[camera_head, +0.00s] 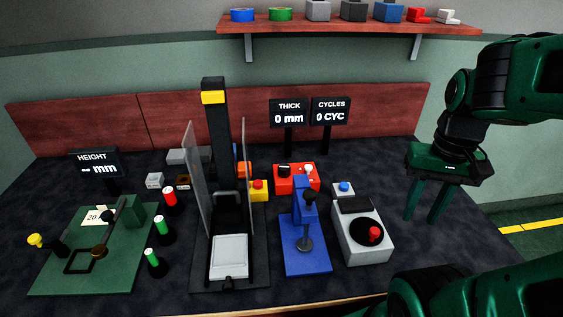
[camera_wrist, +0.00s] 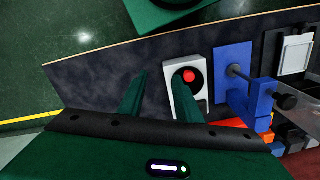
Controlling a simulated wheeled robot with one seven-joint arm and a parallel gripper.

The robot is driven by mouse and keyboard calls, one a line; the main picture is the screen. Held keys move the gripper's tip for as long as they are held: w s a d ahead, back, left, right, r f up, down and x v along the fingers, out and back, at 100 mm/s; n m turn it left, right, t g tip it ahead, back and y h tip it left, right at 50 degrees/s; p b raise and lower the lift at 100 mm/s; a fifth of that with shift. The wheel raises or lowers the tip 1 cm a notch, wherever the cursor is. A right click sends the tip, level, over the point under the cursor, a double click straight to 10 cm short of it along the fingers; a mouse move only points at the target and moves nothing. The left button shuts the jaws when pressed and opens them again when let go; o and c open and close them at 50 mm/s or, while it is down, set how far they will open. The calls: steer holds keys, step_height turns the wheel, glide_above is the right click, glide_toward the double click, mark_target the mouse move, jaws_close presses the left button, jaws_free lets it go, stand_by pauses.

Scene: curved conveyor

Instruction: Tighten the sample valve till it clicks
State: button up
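No part carries a readable sample valve label, so I cannot tell for certain which one it is. A grey box (camera_head: 362,243) at the right of the bench has a round black dial with a red knob (camera_head: 375,233) standing on it. The box also shows in the wrist view (camera_wrist: 198,72), with the red knob (camera_wrist: 189,76) seen from above. My gripper (camera_head: 421,219) is open and empty, fingers pointing down, to the right of the box. In the wrist view its fingers (camera_wrist: 160,74) are apart, and one overlaps the box's near part.
A blue press (camera_head: 305,250) stands left of the grey box. A tall black frame with clear side panels (camera_head: 216,90) stands further left, beside a green fixture (camera_head: 130,275). A red box (camera_head: 297,178) with knobs sits behind. Displays read "0 mm" and "0 CYC". A shelf (camera_head: 350,27) hangs above.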

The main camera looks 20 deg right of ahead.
steer(key=shift+o, duration=0.6)
steer(key=o, duration=0.4)
steer(key=shift+s+d+r, duration=0.1)
steer(key=shift+s+r, duration=0.15)
steer(key=shift+s, duration=0.1)
steer(key=shift+c, duration=0.2)
steer(key=n, duration=1.7)
glide_above(285, 166)
step_height(285, 166, down, 4)
step_height(285, 166, down, 10)
steer(key=shift+s, duration=0.1)
